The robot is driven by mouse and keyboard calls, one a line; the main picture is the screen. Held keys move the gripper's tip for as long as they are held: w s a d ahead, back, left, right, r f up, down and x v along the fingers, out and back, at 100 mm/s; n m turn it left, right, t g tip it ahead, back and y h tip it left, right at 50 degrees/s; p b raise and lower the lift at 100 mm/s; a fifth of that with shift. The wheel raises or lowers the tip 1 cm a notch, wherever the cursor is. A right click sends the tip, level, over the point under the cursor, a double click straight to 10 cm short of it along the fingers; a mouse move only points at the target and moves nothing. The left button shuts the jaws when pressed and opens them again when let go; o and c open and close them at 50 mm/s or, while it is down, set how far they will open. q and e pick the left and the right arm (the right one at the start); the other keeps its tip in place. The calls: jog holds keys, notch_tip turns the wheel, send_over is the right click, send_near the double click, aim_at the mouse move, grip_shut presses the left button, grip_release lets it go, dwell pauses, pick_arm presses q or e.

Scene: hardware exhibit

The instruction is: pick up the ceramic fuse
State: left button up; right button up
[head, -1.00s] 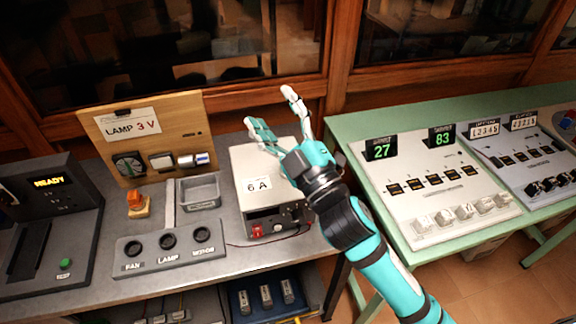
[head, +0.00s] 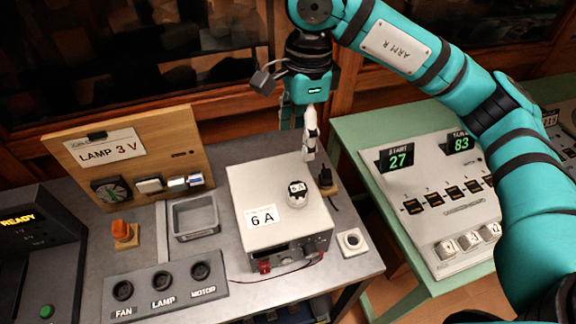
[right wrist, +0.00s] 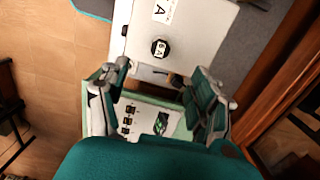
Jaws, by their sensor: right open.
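My left gripper is not in view.
A white square socket (head: 352,241) lies right of the box, and a small wooden block with a black part (head: 326,182) stands behind it. A grey tray (head: 195,217) and switch panel (head: 163,287) are to the left. A green table (head: 368,128) adjoins at right.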

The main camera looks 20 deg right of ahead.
jog(key=w+d, duration=0.1)
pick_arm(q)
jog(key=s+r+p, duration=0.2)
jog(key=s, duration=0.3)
pick_arm(e)
send_near(298, 188)
jog(key=shift+s+d+f+h, duration=0.2)
jog(key=shift+s+f+h, duration=0.2)
jog(key=shift+s, duration=0.1)
jog(key=f, duration=0.3)
jog(key=shift+w+p, duration=0.3)
jog(key=shift+p, duration=0.05)
jog(key=shift+s+f, duration=0.1)
jog(key=shift+f, duration=0.55)
jog(key=shift+a+f+p, duration=0.1)
jog(key=shift+f+p, duration=0.05)
jog(key=shift+p, duration=0.15)
jog(key=f+p, duration=0.1)
jog(key=f, duration=0.1)
jog(key=a+f+p, duration=0.1)
jog(key=f, duration=0.1)
jog(key=shift+f, duration=0.45)
jog(key=c, duration=1.2)
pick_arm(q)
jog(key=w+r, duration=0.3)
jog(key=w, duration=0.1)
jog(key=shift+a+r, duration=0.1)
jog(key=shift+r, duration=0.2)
